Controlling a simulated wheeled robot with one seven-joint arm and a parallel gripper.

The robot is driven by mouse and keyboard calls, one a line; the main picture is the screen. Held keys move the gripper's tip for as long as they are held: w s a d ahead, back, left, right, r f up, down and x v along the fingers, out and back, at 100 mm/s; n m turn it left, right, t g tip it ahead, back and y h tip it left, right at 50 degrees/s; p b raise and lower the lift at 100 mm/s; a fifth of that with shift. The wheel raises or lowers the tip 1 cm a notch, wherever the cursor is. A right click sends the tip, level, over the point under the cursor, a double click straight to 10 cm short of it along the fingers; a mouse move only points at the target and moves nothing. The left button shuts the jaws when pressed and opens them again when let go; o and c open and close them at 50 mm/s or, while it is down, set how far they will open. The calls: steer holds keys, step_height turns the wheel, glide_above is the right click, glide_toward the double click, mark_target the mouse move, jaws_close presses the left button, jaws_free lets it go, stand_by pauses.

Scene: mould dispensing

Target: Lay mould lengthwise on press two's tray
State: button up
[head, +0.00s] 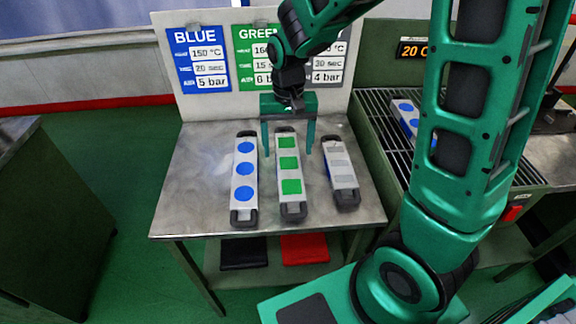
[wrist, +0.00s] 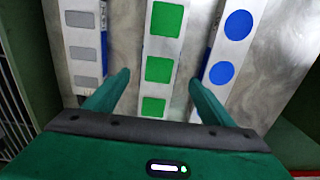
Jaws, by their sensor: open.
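Three long moulds with dark end handles lie side by side on the metal table: one with blue circles (head: 243,178), one with green squares (head: 290,179) and one with grey bars (head: 341,176). My gripper (head: 288,150) is open and empty above the green-square mould, its fingers on either side of that mould's width. In the wrist view my gripper (wrist: 158,82) also shows the green-square mould (wrist: 159,70) between its fingers, the grey mould (wrist: 84,48) at left and the blue mould (wrist: 221,72) at right. I cannot tell which press is press two.
A slatted rack (head: 375,115) in a green frame stands right of the table, with another blue-circle mould (head: 406,113) on it, partly hidden by my arm. A sign board (head: 165,32) stands behind the table. Black (head: 243,252) and red (head: 305,248) items lie on the lower shelf.

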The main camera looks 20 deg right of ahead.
mark_target(288, 162)
steer(key=shift+s+f, duration=0.1)
steer(key=shift+f, duration=2.5)
jaws_close()
steer(key=shift+r, duration=0.2)
steer(key=shift+r, duration=2)
steer(key=s+a+r, duration=0.5)
steer(key=a+r, duration=0.1)
steer(key=a, duration=0.4)
steer(key=shift+a+r, duration=0.2)
steer(key=shift+r, duration=0.15)
